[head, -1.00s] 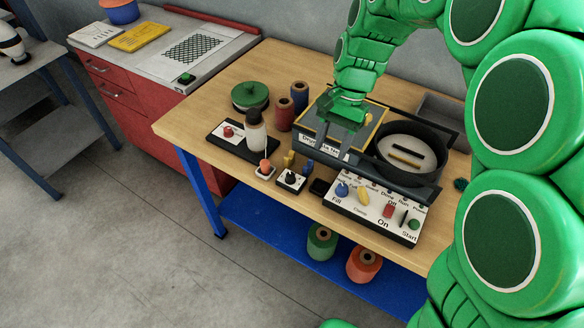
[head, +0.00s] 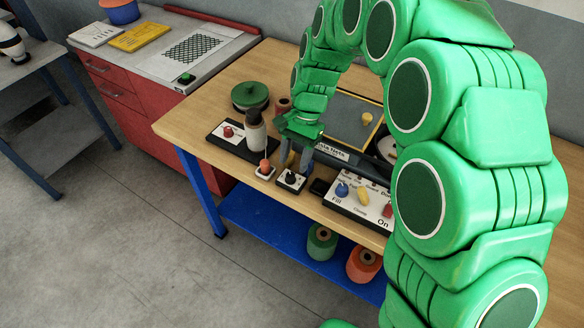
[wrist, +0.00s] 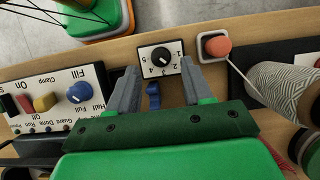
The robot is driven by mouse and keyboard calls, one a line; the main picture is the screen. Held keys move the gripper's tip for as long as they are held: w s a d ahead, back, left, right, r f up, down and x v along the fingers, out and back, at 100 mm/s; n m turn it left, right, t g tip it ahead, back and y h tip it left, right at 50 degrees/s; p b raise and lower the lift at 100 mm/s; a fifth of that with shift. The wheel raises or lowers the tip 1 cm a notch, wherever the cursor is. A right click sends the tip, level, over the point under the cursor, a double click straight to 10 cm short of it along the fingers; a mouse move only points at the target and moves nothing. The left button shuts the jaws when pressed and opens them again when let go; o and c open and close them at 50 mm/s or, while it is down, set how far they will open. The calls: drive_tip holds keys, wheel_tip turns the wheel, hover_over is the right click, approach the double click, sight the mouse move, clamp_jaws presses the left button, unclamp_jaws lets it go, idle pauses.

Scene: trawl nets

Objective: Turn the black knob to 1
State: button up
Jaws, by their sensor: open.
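The black knob (head: 291,177) sits on a small white-faced box near the front edge of the wooden table. In the wrist view the black knob (wrist: 162,56) is on a plate with the numbers 1 to 5 around it, shown upside down. A white mark shows on the knob; I cannot tell surely which number it points to. My gripper (head: 295,158) is open above and just behind the box. In the wrist view my gripper (wrist: 159,68) has its grey fingers apart, one on each side of the plate's near part, with nothing held between them.
An orange button (wrist: 217,46) on a small base stands beside the knob box. A blue piece (wrist: 153,95) lies behind the box. A control panel (wrist: 48,97) with a blue Fill knob stands on the other side. A twine spool (head: 256,138) stands nearby.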

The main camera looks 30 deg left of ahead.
sight(291, 174)
drive_tip(key=shift+x, duration=1.85)
clamp_jaws()
